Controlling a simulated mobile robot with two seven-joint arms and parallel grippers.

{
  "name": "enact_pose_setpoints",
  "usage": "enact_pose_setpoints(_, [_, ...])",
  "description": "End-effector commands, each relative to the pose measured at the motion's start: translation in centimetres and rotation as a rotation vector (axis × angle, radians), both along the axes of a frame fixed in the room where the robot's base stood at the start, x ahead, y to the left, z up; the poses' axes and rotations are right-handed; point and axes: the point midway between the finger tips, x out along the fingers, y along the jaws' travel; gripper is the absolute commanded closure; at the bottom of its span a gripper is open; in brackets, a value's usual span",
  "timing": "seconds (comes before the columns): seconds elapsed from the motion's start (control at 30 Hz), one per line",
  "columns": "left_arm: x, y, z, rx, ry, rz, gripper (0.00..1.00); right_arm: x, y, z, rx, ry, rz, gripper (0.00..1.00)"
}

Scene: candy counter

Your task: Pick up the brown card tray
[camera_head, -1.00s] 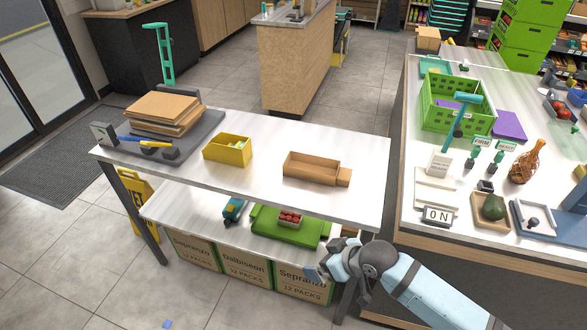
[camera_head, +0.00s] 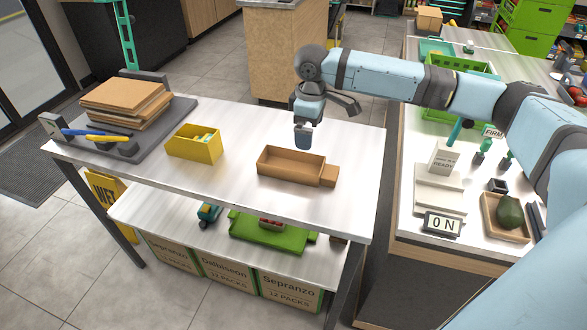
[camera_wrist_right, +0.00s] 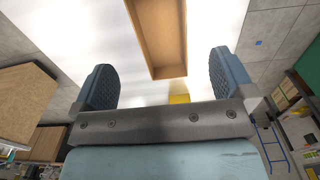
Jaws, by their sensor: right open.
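The brown card tray (camera_head: 288,173) is an open, shallow, oblong box lying on the white table, with a small tab-like block at its right end. My right gripper (camera_head: 303,136) hangs fingers down just above and behind the tray, apart from it. In the right wrist view the right gripper (camera_wrist_right: 165,82) is open and empty, its two dark ribbed fingers wide apart. One end of the tray (camera_wrist_right: 170,72) shows between and beyond the fingers there. My left gripper is not in view.
A yellow box (camera_head: 192,147) stands left of the tray with clear tabletop between. Stacked brown cardboard (camera_head: 125,98) lies on a grey board (camera_head: 180,112) at the far left.

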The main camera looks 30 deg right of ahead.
Motion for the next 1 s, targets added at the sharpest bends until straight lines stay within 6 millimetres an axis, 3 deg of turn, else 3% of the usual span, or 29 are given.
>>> enact_pose_setpoints(0.4, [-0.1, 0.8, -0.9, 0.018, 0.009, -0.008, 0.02, 0.0, 0.0, -7.0, -0.001, 0.004, -0.001, 0.00])
enact_pose_setpoints(0.67, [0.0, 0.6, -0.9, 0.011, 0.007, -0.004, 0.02, 0.1, 0.0, -9.0, -0.002, 0.002, -0.001, 0.00])
enact_pose_setpoints(1.0, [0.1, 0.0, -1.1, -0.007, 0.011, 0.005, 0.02, 0.5, 0.1, -13.4, -0.001, 0.002, 0.000, 0.00])
